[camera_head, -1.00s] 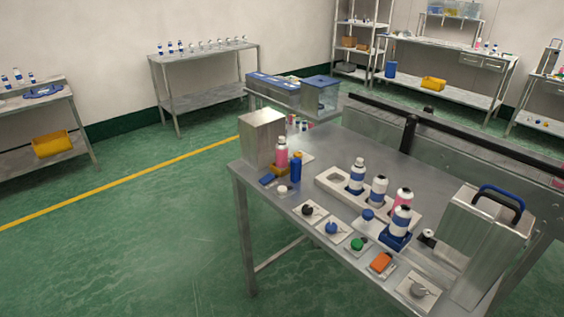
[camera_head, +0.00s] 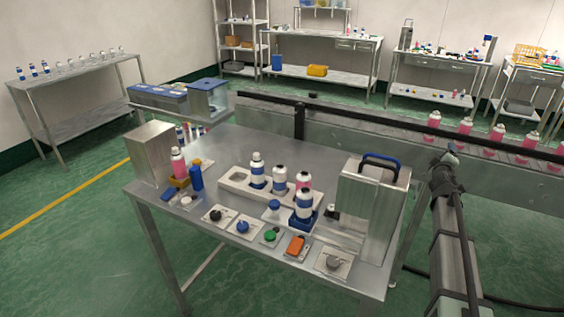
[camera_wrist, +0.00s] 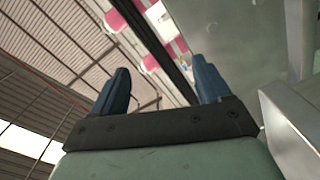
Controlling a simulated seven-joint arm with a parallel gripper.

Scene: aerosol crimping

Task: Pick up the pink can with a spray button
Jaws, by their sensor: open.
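In the head view a pink can (camera_head: 178,163) with a white top stands on a small brown-yellow block at the table's left, beside a blue cylinder (camera_head: 196,176). A second pink can (camera_head: 304,180) stands in the pale rack, partly hidden by a blue-and-white can (camera_head: 304,205). Several pink cans (camera_head: 433,124) with pale tops stand in a row along the conveyor. Which top is a spray button is too small to tell. My gripper (camera_wrist: 160,66) is open and empty in the wrist view, with pink shapes (camera_wrist: 130,14) beyond its fingers. It is not clearly seen in the head view.
A steel box (camera_head: 150,152) stands at the table's left and a steel press (camera_head: 368,208) with a blue handle at its right. Small trays with parts line the front edge. A dark rail (camera_head: 300,118) runs behind the table. My arm is at the right.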

